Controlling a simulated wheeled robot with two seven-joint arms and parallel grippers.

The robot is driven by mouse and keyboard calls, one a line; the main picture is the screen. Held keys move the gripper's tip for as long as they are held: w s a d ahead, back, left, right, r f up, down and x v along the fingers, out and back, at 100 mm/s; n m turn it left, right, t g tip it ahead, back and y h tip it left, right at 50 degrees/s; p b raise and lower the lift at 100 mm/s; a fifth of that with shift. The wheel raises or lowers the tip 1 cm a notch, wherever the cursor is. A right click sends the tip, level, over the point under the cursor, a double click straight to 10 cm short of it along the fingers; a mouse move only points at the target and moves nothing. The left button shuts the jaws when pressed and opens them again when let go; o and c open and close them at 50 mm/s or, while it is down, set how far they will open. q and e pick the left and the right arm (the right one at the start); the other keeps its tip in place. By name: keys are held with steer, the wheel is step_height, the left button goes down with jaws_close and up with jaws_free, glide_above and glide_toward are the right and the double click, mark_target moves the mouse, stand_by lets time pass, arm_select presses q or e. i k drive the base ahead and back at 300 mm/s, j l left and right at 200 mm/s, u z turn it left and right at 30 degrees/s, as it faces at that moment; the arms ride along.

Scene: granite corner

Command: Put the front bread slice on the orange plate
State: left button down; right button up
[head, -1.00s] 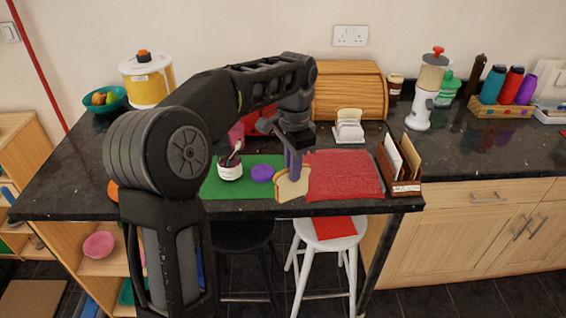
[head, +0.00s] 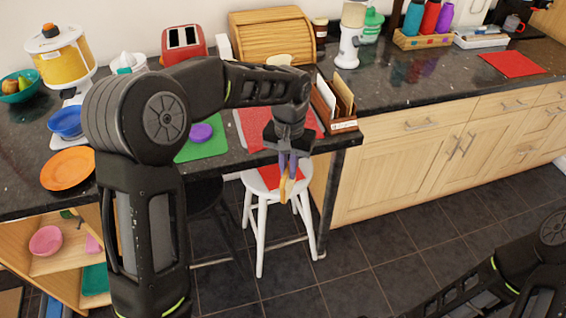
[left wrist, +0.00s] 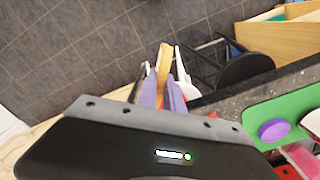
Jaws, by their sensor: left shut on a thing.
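The bread slice (head: 286,188) is seen nearly edge-on in the head view, hanging below my left gripper (head: 288,163). The gripper is shut on it, with its purple fingers pointing down. They are in front of the counter's edge, with the white stool behind and below. In the left wrist view the slice (left wrist: 163,62) sticks out edge-on from between the fingers (left wrist: 162,95). The orange plate (head: 67,169) lies on the counter at the far left, well apart from the gripper and with its right side close to my left arm. My right gripper is out of view.
A blue bowl (head: 66,121) stands behind the plate. A green mat (head: 207,150) with a purple disc (head: 200,132) and a red mat (head: 250,128) lie along the counter. A letter rack (head: 338,108) stands right of them. The white stool (head: 262,188) is below.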

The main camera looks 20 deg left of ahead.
mark_target(64, 184)
steer(key=u, duration=1.95)
steer(key=i+j, duration=0.3)
steer(key=i, duration=0.1)
